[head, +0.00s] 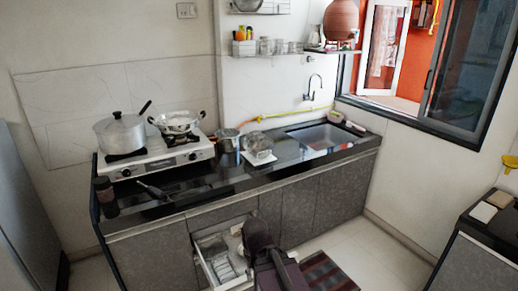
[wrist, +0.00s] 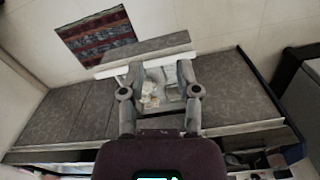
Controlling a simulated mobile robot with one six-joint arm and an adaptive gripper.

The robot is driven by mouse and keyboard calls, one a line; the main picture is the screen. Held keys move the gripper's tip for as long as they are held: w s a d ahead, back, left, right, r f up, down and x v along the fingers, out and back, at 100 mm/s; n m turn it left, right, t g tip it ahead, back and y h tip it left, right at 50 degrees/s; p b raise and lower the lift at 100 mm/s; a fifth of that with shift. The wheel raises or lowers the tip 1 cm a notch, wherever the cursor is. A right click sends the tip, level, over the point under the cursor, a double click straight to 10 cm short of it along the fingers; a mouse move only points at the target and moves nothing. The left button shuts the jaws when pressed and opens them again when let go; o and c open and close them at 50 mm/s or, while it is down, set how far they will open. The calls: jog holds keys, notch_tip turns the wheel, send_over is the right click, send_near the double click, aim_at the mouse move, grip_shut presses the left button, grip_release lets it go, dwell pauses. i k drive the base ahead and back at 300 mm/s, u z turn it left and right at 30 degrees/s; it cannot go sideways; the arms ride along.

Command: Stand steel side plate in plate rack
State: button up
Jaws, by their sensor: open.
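My gripper (wrist: 160,70) is open in the wrist view, its two fingers spread over the pulled-out drawer (wrist: 110,71), with nothing held between them. In the head view, the drawer (head: 207,273) is open under the counter, and the dark end of my arm covers its right side. Pale and grey items (wrist: 150,94) lie in the drawer between the fingers; they are too small and blurred to name. I cannot make out the steel side plate for certain. I cannot tell the plate rack for certain either; ribbed pale things (head: 222,266) show in the drawer.
A striped mat (head: 328,274) lies on the floor.

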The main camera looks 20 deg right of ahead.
aim_at(226, 272)
jog(key=u, duration=0.1)
jog(key=i, duration=2.3)
jog(key=z, duration=0.35)
